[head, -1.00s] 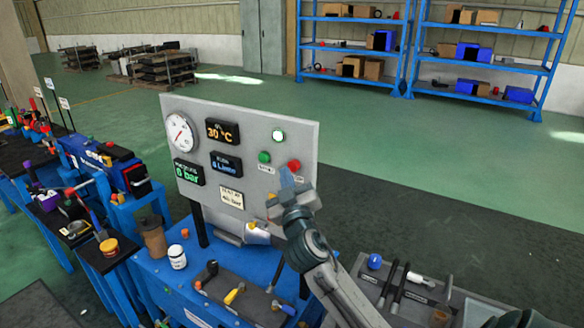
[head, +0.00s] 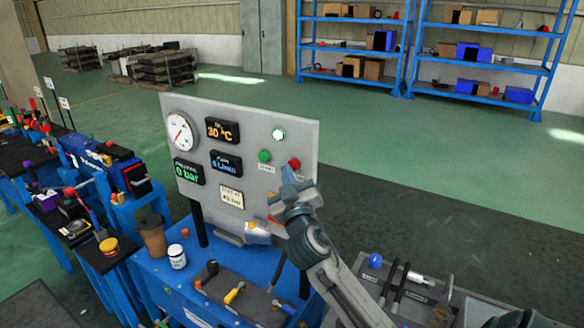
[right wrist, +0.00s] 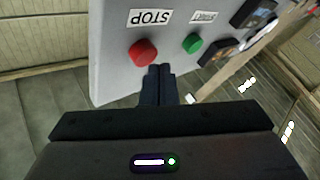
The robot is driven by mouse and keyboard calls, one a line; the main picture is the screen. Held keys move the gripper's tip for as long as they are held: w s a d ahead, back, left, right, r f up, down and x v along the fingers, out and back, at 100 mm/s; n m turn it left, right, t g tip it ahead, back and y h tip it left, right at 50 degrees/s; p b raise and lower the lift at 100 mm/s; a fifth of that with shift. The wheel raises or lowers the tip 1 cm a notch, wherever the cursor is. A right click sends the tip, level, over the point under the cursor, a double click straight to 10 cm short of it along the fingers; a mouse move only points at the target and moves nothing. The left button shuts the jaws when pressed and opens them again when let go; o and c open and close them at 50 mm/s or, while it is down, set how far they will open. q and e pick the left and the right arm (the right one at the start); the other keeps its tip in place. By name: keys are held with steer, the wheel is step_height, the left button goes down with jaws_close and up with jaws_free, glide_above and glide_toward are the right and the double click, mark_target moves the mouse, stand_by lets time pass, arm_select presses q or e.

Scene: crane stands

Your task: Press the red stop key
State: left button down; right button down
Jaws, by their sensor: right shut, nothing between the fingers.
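The red stop key (head: 295,164) is a round red button on the right side of the grey control panel (head: 248,133). In the right wrist view the red stop key (right wrist: 143,53) sits beside a label reading STOP, which appears upside down. A green start key (head: 264,156) is to its left in the head view. My right gripper (head: 288,172) is shut and empty, just below the red key in the head view. In the right wrist view its fingertips (right wrist: 160,70) are beside the red key. I cannot tell whether they touch it. My left gripper is out of view.
The panel has a round gauge (head: 181,132), several displays and a white lamp (head: 278,135). It stands on a blue bench (head: 160,270) holding a brown cup (head: 152,238), a white jar (head: 177,257) and a tool tray (head: 245,301). The floor behind the panel is clear.

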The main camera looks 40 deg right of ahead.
steer(key=shift+w+d, duration=0.2)
steer(key=shift+d, duration=0.35)
stand_by(0.8)
stand_by(0.3)
steer(key=shift+s+a, duration=0.35)
steer(key=shift+a, duration=0.5)
steer(key=shift+a, duration=0.1)
steer(key=a, duration=0.1)
steer(key=s+a, duration=0.1)
steer(key=a, duration=0.1)
steer(key=s+a, duration=0.1)
steer(key=shift+a, duration=0.2)
steer(key=shift+f, duration=0.1)
stand_by(0.6)
